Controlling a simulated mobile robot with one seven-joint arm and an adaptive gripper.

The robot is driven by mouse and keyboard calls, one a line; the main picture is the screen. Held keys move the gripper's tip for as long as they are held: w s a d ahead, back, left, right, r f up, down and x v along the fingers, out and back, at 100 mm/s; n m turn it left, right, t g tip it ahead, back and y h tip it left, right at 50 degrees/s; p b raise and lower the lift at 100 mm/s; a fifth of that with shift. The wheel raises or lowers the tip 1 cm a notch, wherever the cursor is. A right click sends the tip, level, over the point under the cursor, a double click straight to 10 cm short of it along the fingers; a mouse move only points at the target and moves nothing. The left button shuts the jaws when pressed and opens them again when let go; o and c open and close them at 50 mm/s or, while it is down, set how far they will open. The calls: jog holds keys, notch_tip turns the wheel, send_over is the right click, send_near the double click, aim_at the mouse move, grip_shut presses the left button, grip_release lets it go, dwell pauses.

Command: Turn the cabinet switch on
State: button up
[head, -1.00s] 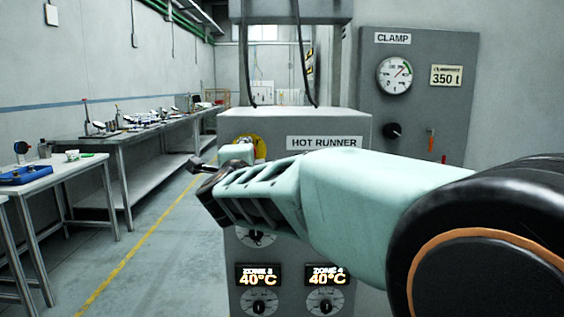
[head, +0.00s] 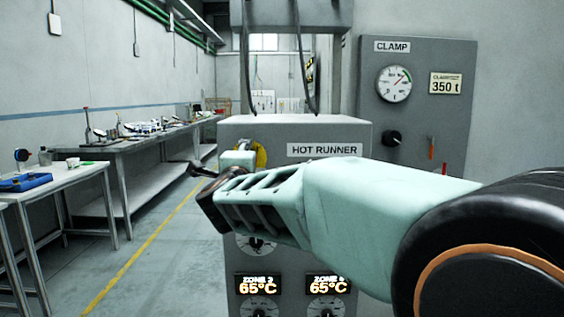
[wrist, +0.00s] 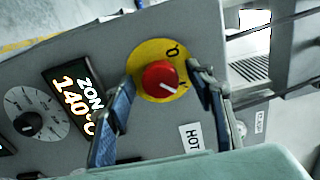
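The cabinet switch is a red round knob (wrist: 160,80) on a yellow disc (wrist: 150,55) with O and I marks. Its white pointer line slants down and right in the wrist view, toward the I mark. The grey HOT RUNNER cabinet (head: 350,132) carries it; in the head view only part of the yellow disc (head: 262,155) shows and the knob is hidden. My gripper (wrist: 165,92) is open, one finger on each side of the knob, with visible gaps to it. In the head view my gripper (head: 203,180) is at the cabinet's left part.
Zone displays (head: 257,285) read 65°C on the cabinet front, above dials. A CLAMP panel (head: 455,125) with a gauge stands behind at right. Workbenches (head: 130,142) line the left wall. The floor (head: 165,225) left of the cabinet is clear.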

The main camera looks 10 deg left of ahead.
jog(key=v, duration=0.7)
jog(key=shift+s, duration=0.3)
